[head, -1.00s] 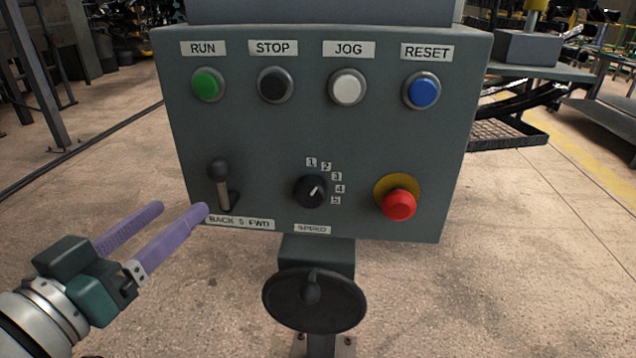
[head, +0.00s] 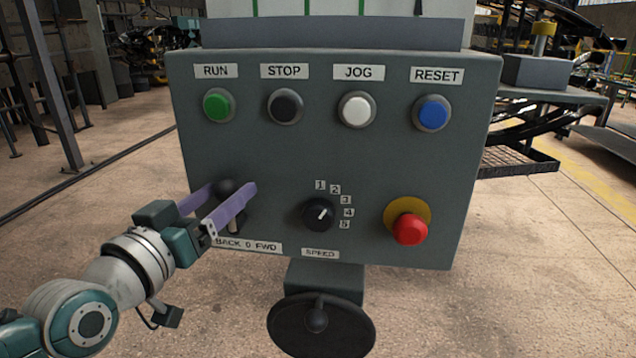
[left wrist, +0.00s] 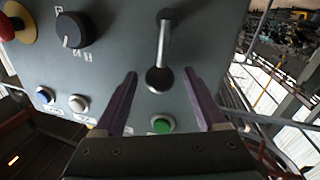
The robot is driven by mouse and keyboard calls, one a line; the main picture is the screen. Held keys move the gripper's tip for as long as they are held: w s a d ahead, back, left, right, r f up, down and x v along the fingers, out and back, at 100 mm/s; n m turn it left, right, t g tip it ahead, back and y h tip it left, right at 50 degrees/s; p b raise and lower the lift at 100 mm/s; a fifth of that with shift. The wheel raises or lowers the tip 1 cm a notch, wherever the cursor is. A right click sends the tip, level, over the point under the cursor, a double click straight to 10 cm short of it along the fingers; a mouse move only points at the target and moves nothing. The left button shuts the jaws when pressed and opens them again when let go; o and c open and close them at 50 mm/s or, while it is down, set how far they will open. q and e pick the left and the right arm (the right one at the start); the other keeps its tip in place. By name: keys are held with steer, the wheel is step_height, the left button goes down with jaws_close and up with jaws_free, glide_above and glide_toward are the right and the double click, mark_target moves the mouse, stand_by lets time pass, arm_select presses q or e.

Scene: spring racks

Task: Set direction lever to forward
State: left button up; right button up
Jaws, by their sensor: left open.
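The direction lever has a round black knob (head: 226,187) on a metal shaft. It stands at the panel's lower left above the "BACK 0 FWD" label (head: 248,246). My left gripper (head: 232,187) is open, with its purple fingers on either side of the knob in the head view. In the left wrist view the knob (left wrist: 158,79) shows between the open fingertips (left wrist: 160,75), with a gap on each side. The shaft looks nearly upright; I cannot tell its exact setting. My right gripper is not in view.
The grey control panel (head: 300,150) also carries the green RUN button (head: 217,105), STOP, JOG and RESET buttons, a speed dial (head: 318,212) and a red emergency button (head: 410,229). A black handwheel (head: 320,325) sits below.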

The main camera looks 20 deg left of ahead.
arm_select(q)
steer(key=shift+c, duration=0.3)
jaws_close()
stand_by(1.1)
